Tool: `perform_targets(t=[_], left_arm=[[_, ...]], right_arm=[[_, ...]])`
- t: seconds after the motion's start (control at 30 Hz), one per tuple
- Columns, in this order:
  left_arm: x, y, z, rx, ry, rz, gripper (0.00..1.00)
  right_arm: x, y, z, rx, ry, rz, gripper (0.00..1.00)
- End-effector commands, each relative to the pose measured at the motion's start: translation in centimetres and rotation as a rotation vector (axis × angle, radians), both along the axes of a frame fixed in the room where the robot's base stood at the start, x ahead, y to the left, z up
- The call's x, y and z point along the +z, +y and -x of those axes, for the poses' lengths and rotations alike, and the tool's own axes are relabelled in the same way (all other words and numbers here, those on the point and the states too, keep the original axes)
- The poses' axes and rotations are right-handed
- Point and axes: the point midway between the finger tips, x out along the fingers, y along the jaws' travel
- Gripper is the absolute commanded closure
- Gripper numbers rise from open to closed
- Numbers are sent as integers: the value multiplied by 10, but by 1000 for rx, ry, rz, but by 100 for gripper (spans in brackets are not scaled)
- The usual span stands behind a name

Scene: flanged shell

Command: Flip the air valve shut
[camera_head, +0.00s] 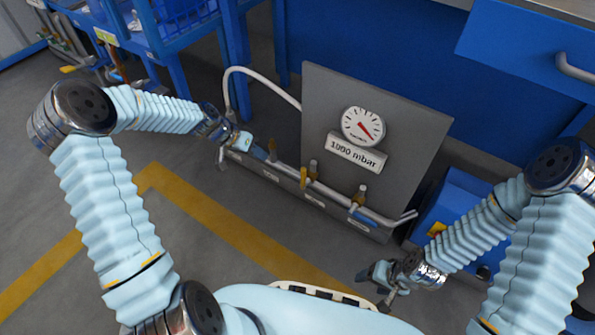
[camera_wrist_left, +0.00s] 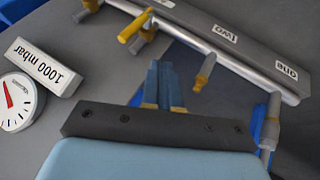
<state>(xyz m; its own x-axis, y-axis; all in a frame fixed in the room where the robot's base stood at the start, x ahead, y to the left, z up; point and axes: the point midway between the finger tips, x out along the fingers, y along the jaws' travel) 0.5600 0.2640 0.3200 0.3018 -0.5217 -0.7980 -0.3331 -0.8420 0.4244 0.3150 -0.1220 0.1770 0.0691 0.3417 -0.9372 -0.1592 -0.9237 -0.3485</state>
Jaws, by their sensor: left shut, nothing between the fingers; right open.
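A grey manifold bar (camera_head: 330,208) with several small valves stands at the foot of a grey panel (camera_head: 400,125). The left wrist view shows the bar with labels "one" (camera_wrist_left: 287,71) and "Two" (camera_wrist_left: 225,34). A yellow handle (camera_head: 303,178) stands at mid-bar; it also shows in the left wrist view (camera_wrist_left: 135,26). Which valve is the air valve I cannot tell. My left gripper (camera_head: 264,154) is shut and empty by the bar's left part; its blue fingers (camera_wrist_left: 162,68) point toward the bar, apparently clear of the valves. My right gripper (camera_head: 376,283) is open and empty, low in front.
A gauge (camera_head: 363,126) and a "1000 mbar" plate (camera_head: 356,153) sit on the panel. A white hose (camera_head: 257,72) arches at its left. Blue benches (camera_head: 385,40) stand behind, and a blue box (camera_head: 460,205) stands right. The floor in front is free.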

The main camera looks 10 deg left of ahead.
Motion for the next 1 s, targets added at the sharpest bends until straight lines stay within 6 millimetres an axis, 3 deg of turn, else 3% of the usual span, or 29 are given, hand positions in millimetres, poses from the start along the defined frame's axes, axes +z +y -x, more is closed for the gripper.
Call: perform_targets(t=[0.27, 0.7, 1.0], left_arm=[[-14, -10, -4, -2, 2, 1, 100], [-84, -58, -30, -2, 3, 1, 100], [-81, -91, -24, 1, 3, 0, 100]], right_arm=[[-4, 0, 0, -1, -1, 0, 34], [-18, -1, -1, -4, -4, 2, 34], [-19, -1, -1, -4, -5, 2, 34]])
